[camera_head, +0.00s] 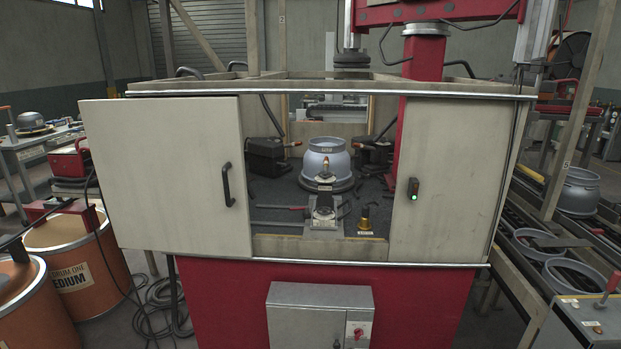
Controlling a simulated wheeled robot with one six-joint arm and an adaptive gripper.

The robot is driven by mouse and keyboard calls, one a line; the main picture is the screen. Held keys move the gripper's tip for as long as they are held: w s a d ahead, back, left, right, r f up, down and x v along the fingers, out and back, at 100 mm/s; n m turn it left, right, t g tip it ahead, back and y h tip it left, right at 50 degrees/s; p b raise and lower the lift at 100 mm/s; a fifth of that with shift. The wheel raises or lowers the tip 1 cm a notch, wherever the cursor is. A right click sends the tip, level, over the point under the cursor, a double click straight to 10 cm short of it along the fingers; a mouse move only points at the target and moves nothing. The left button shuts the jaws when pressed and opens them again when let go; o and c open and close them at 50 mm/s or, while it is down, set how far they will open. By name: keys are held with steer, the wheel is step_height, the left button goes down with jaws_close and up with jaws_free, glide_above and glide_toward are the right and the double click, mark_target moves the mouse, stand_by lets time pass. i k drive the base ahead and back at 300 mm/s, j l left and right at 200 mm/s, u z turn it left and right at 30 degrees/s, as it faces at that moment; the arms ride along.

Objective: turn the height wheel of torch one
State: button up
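A welding cabinet (470,140) with a red base stands in the middle, its front open between two pale panels. Inside, a grey-blue cylinder (326,160) sits upright on a dark round plate. I cannot clearly make out a height wheel on either. A small grey fixture (323,211) stands in front of the cylinder. My gripper is not in view.
The left door panel (165,170) has a black handle and reaches out left. The right panel (445,180) carries a small box with a green light. A brass piece (364,222) stands inside. Orange drums (75,262) stand left; a conveyor with rings (565,270) lies right.

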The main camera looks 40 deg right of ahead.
mark_target(325, 175)
steer(key=z, duration=1)
